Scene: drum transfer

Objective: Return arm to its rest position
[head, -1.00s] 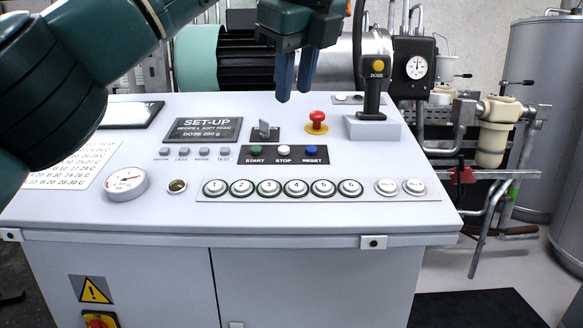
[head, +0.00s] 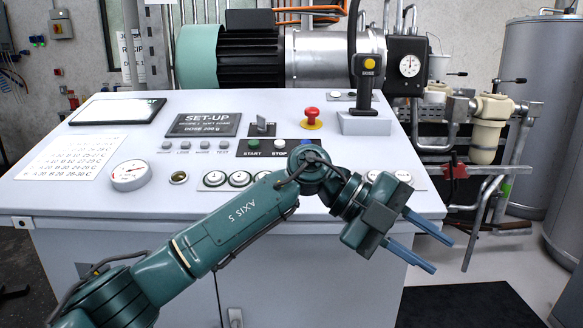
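My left arm (head: 225,225) reaches in from the lower left, across the front edge of the grey control console (head: 200,205). My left gripper (head: 443,257) is in front of the console's right front corner, pointing to the lower right. Its two blue fingers are apart with nothing between them. The arm's wrist hides part of the row of numbered buttons (head: 239,179) and the area near the reset button. My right gripper is not in view.
On the console stand a red mushroom button (head: 311,113), a black dose handle (head: 365,85), a gauge (head: 129,175) and a set-up display (head: 204,125). Pipes and a valve (head: 490,125) are at right. A dark mat (head: 470,307) lies on the floor below the gripper.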

